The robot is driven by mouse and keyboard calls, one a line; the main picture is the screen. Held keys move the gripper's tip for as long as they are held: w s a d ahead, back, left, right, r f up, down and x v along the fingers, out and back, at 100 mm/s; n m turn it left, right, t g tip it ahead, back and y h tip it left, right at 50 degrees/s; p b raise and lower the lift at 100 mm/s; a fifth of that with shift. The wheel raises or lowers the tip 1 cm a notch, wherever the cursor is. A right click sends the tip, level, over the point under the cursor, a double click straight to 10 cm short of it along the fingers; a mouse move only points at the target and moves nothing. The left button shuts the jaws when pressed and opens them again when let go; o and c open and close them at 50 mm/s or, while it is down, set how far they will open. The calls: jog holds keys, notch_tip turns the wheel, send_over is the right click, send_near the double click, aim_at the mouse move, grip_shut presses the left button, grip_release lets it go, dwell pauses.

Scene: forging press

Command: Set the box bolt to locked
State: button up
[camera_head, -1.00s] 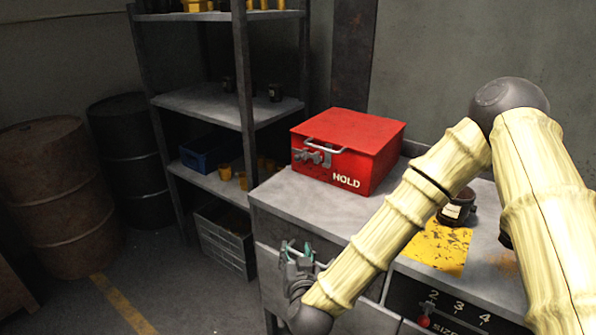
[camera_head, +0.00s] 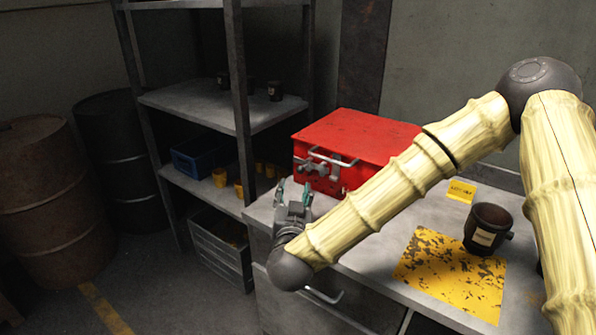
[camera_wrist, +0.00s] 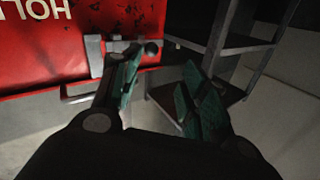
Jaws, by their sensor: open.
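The red box (camera_head: 362,136) stands closed on the grey bench top. Its grey bolt (camera_head: 312,168) sits on the front face, beneath a pale wire handle (camera_head: 333,156). In the wrist view the bolt (camera_wrist: 120,50) shows upside down on the red face, with a dark knob (camera_wrist: 152,49) at its end. My gripper (camera_head: 293,190) is open and empty, just in front of the box's left front. In the wrist view its green-padded fingers (camera_wrist: 160,88) are apart, the left one overlapping the bolt area. I cannot tell whether it touches. The bolt's locked or unlocked state is unclear.

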aim_at(300, 172)
jog(key=shift+h, duration=0.3)
jog(key=w, duration=0.3)
jog(key=w+d, duration=0.1)
jog(key=w, duration=0.1)
jog(key=w+d, duration=0.1)
jog(key=w, duration=0.2)
jog(key=shift+w+p, duration=0.3)
jog(key=shift+p, duration=0.1)
jog(key=shift+w+a, duration=0.15)
jog(key=shift+w, duration=0.25)
grip_shut()
